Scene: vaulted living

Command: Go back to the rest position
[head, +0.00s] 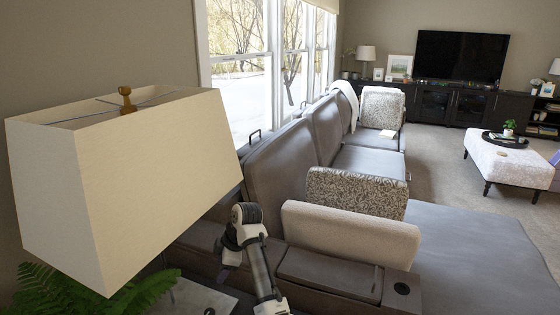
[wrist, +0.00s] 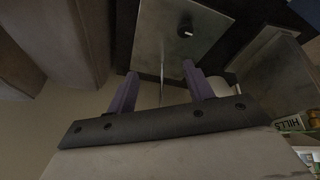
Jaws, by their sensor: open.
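My gripper (wrist: 160,82) shows in the wrist view with its two purple fingers spread apart. Nothing is between them. In the head view my arm stands at the lower middle, between the big lampshade and the grey sofa.
A large cream lampshade (head: 130,180) and a green fern (head: 60,292) stand close at left. The grey sofa (head: 285,175) with patterned cushions (head: 355,192) lies right of my arm. Open carpet (head: 435,150) lies farther back.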

